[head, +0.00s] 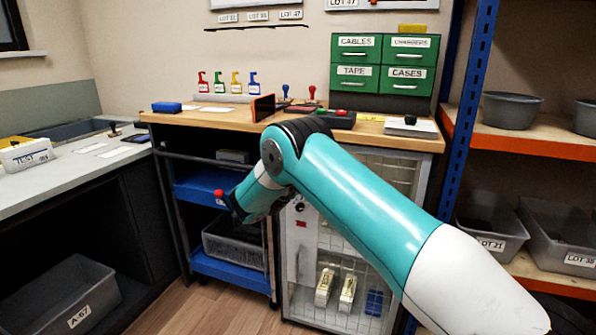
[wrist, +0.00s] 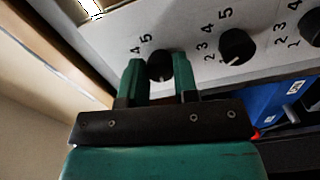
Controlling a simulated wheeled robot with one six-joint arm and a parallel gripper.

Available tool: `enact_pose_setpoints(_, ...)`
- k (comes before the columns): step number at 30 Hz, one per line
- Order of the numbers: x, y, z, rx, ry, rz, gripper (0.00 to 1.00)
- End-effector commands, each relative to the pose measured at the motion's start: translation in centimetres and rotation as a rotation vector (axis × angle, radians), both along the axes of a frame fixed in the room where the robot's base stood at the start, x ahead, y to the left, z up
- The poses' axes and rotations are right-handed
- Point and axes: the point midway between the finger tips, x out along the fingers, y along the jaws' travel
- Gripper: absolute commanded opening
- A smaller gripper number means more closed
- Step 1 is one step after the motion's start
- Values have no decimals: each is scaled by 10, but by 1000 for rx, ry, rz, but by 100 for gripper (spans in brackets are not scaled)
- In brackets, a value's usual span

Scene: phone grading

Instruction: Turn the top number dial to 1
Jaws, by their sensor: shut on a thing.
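In the wrist view three black number dials stand in a row on a pale panel (wrist: 198,75). The leftmost dial (wrist: 160,64), nearest the wooden edge, sits between the green fingers of my gripper (wrist: 158,62), which is shut on it. The numbers 4 and 5 show beside it; its lower numbers are hidden by the finger, and I cannot read its pointer clearly. The middle dial (wrist: 238,46) has a white mark pointing down-left, and the right dial (wrist: 312,27) is partly cut off. In the head view my arm hides the gripper and most of the dials.
The panel belongs to a glass-fronted cabinet (head: 291,255) under the wooden worktop (head: 220,116). A blue shelf unit (head: 192,190) stands to its left. In the wrist view a blue object (wrist: 262,108) lies right of my gripper. Floor is free in front.

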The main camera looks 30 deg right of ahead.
Motion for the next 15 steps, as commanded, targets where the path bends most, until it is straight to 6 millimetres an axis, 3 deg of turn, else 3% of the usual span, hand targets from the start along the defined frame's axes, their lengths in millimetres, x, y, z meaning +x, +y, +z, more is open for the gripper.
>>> enact_pose_setpoints(2,0,0,0,0,1,-1,4)
enact_pose_setpoints(3,0,0,0,0,1,-1,35)
enact_pose_setpoints(6,0,0,0,0,1,-1,54)
enact_pose_setpoints(15,-1,2,0,1,1,1,54)
